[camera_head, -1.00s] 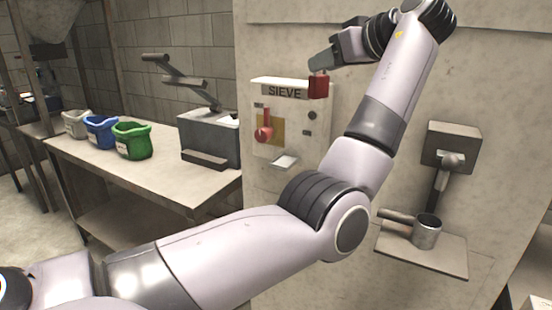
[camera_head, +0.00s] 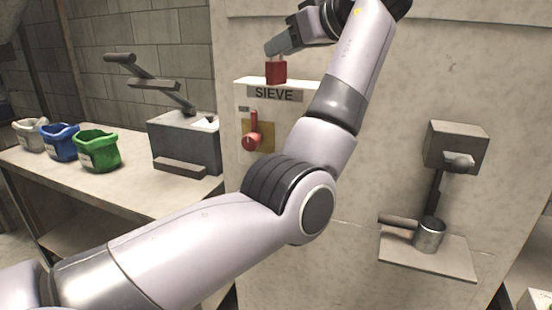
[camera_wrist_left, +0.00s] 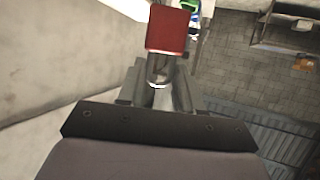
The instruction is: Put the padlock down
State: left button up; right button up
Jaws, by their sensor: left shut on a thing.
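The red padlock (camera_head: 276,72) hangs from my left gripper (camera_head: 274,50), just above the top edge of the white SIEVE box (camera_head: 243,103) on the wall. I cannot tell whether it touches the box top. In the left wrist view the padlock (camera_wrist_left: 169,30) shows its red body, with its metal shackle between the fingers of my left gripper (camera_wrist_left: 160,82), which is shut on it. My left arm hides the right part of the SIEVE box. My right gripper is not in view.
A red lever (camera_head: 252,130) is on the box front. A bench (camera_head: 130,195) on the left carries grey, blue and green bags (camera_head: 97,151) and a grey lever machine (camera_head: 186,143). A metal cup with a handle (camera_head: 430,234) stands on a wall shelf (camera_head: 440,262) at right.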

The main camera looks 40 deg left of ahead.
pick_arm(q)
notch_tip(320, 180, down, 19)
jog(key=shift+r, duration=0.1)
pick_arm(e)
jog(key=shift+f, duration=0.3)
pick_arm(q)
jog(key=o, duration=0.8)
jog(key=shift+f, duration=0.2)
jog(key=shift+r, duration=0.15)
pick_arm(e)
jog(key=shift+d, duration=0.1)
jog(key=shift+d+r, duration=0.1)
